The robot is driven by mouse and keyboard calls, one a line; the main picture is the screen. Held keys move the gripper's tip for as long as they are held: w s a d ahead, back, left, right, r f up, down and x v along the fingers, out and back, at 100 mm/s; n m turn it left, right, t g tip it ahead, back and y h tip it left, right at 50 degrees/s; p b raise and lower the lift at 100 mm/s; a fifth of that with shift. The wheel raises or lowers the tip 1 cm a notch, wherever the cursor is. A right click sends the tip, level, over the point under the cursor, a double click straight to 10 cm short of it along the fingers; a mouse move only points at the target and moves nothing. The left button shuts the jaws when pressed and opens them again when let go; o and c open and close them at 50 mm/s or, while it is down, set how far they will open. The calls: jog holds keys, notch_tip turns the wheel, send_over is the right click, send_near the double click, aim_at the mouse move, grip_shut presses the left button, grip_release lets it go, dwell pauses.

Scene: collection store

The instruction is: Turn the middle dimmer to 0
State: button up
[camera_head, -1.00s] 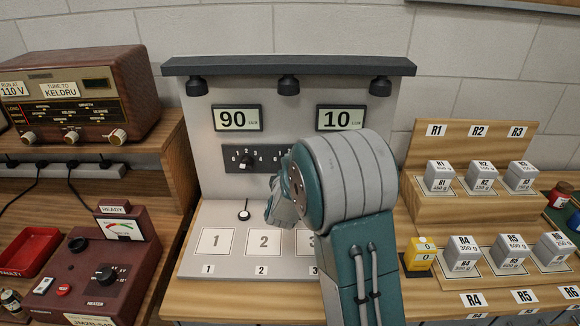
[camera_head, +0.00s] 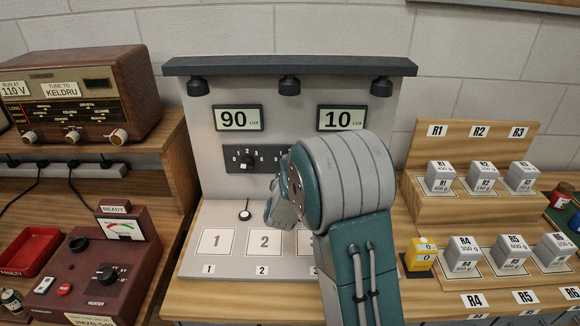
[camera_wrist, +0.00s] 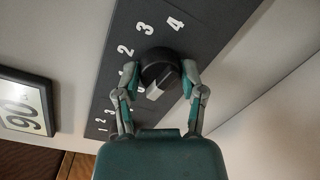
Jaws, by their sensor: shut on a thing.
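The dimmer panel (camera_head: 238,158) is a dark strip on the grey back board. Its left knob shows, while my arm hides the part to the right. In the wrist view, my gripper (camera_wrist: 160,82) has its two fingers on opposite sides of a round black knob (camera_wrist: 158,68), shut on it. This looks like the middle dimmer. White numerals 2, 3 and 4 (camera_wrist: 175,23) show around it; lower marks are partly behind a finger. A pale bar on the knob shows, but I cannot tell which number it points to. In the head view, my gripper (camera_head: 276,198) is mostly hidden by my wrist.
Displays above the panel read 90 lux (camera_head: 238,118) and 10 lux (camera_head: 341,118). Three lamps hang from the dark top beam (camera_head: 290,66). A radio (camera_head: 85,95) stands left, labelled blocks (camera_head: 466,249) right.

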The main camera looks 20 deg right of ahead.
jog(key=o, duration=1.1)
jog(key=shift+a+f, duration=0.15)
jog(key=shift+f, duration=0.05)
jog(key=shift+o, duration=0.2)
jog(key=shift+s+r, duration=0.1)
jog(key=v, duration=1.1)
jog(key=shift+s+a, duration=0.25)
jog(key=shift+s, duration=0.05)
